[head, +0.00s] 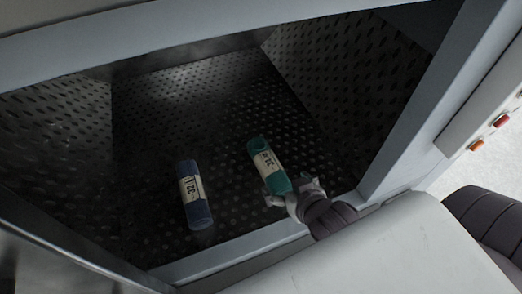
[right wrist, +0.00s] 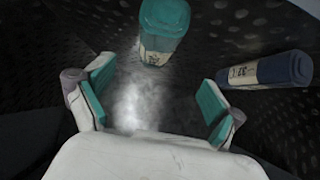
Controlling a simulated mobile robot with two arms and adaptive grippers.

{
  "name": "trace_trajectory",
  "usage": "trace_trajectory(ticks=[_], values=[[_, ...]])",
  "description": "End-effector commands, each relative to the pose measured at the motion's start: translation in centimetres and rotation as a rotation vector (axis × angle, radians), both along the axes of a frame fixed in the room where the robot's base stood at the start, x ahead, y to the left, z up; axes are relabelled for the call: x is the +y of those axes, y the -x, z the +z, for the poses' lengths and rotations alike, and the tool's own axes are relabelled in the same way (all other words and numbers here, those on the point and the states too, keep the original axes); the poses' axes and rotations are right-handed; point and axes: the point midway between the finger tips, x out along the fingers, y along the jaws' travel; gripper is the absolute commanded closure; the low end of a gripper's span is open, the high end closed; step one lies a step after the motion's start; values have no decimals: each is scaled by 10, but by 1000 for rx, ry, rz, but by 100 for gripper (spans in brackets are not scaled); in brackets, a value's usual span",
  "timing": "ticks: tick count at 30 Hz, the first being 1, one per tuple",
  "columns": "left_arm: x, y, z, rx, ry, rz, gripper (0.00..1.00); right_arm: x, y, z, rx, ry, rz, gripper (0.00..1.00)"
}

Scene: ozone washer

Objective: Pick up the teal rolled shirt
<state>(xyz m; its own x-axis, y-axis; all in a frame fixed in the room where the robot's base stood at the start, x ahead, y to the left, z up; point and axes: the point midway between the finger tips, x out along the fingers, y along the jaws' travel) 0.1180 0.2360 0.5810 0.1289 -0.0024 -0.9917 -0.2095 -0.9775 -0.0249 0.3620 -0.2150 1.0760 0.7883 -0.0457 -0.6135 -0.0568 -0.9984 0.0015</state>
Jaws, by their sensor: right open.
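The teal rolled shirt (head: 267,164) lies on the perforated floor of the washer, with a pale printed label around its middle. My right gripper (head: 290,190) is at its near end in the head view. In the right wrist view the teal rolled shirt (right wrist: 163,30) is at the top centre, ahead of the open fingers, and nothing is between the fingertips (right wrist: 158,88). Whether a finger touches the shirt, I cannot tell. My left gripper does not show.
A dark blue rolled shirt (head: 194,195) with a similar label lies to the left of the teal one; it also shows in the right wrist view (right wrist: 270,70). The washer's light frame (head: 230,254) borders the opening. Red and orange buttons (head: 501,121) are at the right.

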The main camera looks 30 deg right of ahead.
Motion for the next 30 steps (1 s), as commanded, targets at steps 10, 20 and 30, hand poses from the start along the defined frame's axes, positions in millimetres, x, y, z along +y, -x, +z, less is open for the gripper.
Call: trace_trajectory(ticks=[10,20,30], values=[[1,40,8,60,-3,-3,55,-3,-43,-29,-5,0,0,7],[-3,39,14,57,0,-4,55,-5,-70,-51,-5,-1,0,7],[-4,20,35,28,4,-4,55,-11,-103,-71,-4,-1,-1,7]])
